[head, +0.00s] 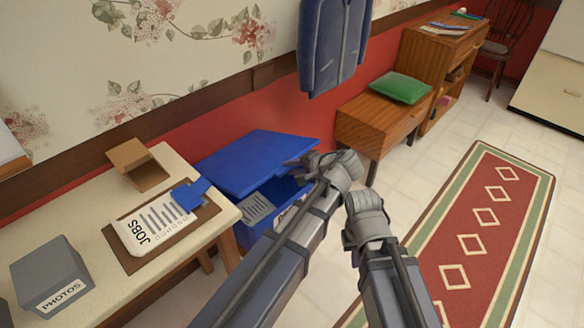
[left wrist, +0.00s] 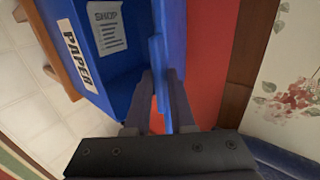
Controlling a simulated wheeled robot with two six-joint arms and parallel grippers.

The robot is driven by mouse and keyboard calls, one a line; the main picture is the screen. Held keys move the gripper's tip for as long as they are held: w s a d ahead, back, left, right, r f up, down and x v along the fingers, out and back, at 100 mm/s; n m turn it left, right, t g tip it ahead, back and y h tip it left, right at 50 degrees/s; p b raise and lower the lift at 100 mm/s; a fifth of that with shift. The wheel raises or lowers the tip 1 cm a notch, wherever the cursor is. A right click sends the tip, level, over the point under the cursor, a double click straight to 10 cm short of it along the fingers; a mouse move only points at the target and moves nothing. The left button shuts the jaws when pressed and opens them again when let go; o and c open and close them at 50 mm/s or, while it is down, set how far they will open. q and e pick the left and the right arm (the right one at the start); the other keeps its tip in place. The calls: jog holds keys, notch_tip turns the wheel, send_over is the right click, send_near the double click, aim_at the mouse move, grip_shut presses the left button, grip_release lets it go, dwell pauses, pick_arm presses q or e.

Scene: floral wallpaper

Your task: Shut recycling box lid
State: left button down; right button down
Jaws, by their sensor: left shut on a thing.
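A SHOP paper (head: 257,208) is inside. My left gripper (head: 297,163) is at the lid's right corner. In the left wrist view its two fingers (left wrist: 158,98) are on either side of the lid edge (left wrist: 158,50), shut on it. My right gripper (head: 362,232) is lower right of the box; its fingertips are hidden.
A table (head: 190,166) at the left holds a cardboard box (head: 140,165), a JOBS clipboard (head: 160,226) and a grey PHOTOS box (head: 50,276). A blue jacket (head: 333,45) hangs above. A wooden bench (head: 375,122) stands to the right. A rug (head: 480,225) covers open floor.

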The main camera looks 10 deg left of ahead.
pick_arm(q)
jog(key=shift+s+d+f+b, duration=0.15)
jog(key=shift+f+b, duration=0.15)
jog(key=shift+f, duration=0.25)
pick_arm(e)
jog(key=shift+s+d+f, duration=0.1)
jog(key=shift+d+f, duration=0.05)
jog(key=shift+f, duration=0.35)
pick_arm(q)
jog(key=c, duration=0.9)
grip_release()
jog(key=shift+r, duration=0.15)
pick_arm(e)
jog(key=shift+r, duration=0.1)
